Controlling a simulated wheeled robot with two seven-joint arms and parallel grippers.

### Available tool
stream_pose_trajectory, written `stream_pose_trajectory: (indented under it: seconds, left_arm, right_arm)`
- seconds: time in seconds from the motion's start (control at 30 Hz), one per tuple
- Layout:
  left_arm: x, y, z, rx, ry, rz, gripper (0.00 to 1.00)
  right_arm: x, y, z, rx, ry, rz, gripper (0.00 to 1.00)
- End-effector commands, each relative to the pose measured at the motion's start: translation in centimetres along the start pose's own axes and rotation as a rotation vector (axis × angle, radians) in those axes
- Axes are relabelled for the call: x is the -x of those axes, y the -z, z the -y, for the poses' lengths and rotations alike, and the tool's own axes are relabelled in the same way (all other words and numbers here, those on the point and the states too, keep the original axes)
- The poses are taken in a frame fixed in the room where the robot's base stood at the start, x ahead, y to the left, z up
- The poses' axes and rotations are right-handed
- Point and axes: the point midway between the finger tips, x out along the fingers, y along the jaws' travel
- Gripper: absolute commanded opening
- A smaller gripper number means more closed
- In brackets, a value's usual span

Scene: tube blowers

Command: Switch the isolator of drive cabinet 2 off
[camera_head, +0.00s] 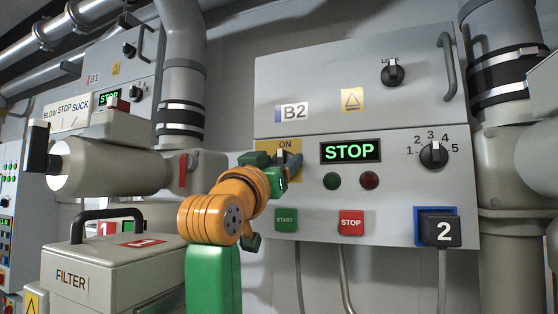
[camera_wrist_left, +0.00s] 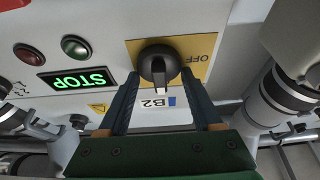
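Drive cabinet 2 (camera_head: 300,200) carries a B2 label, a lit STOP display (camera_head: 350,150) and a plug marked 2. Its isolator is a black rotary knob (camera_wrist_left: 157,64) on a yellow plate (camera_head: 287,148). ON shows above it in the head view; OFF shows beside it in the upside-down left wrist view. The knob's white mark points down in the wrist view, towards the ON side. My left gripper (camera_wrist_left: 158,76) is open, with its blue fingers on either side of the knob. I cannot tell whether they touch it. It partly hides the knob in the head view. My right gripper is not in view.
Green START (camera_head: 286,219) and red STOP (camera_head: 351,222) buttons sit below the isolator. A selector (camera_head: 433,154) numbered 1 to 5 is at the right. A filter box (camera_head: 110,270) and a horizontal pipe body (camera_head: 110,168) stand at the left. A large pipe flanks the cabinet's right side.

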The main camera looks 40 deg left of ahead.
Motion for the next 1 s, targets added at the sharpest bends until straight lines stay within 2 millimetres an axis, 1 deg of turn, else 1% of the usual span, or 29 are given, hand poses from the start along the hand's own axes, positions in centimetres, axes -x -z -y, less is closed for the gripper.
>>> stream_pose_trajectory:
  seconds: [0.03,0.07,0.1,0.13,0.37,0.53,0.67,1.0]
  left_arm:
    - [0.04,0.07,-0.02,0.000,-0.001,-0.002,0.33]
    - [0.04,0.07,-0.03,0.000,-0.001,-0.002,0.25]
    - [0.04,0.07,-0.03,0.000,-0.001,-0.002,0.14]
    - [0.04,0.08,-0.03,0.000,-0.001,-0.002,0.11]
    - [0.05,0.11,-0.07,0.025,0.007,-0.003,0.10]
    - [0.06,0.15,-0.06,0.097,0.037,-0.004,0.10]
    - [0.06,0.17,-0.06,0.188,0.075,-0.004,0.10]
    - [0.08,0.17,0.07,0.485,0.197,-0.004,0.10]
  right_arm:
    - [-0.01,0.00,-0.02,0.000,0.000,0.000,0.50]
    - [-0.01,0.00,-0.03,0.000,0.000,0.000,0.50]
    - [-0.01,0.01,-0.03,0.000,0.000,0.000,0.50]
    - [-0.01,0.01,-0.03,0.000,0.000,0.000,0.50]
    - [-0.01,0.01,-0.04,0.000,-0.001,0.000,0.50]
    - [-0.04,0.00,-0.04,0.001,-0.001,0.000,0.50]
    - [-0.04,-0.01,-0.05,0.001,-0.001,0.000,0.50]
    - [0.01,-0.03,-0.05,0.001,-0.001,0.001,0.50]
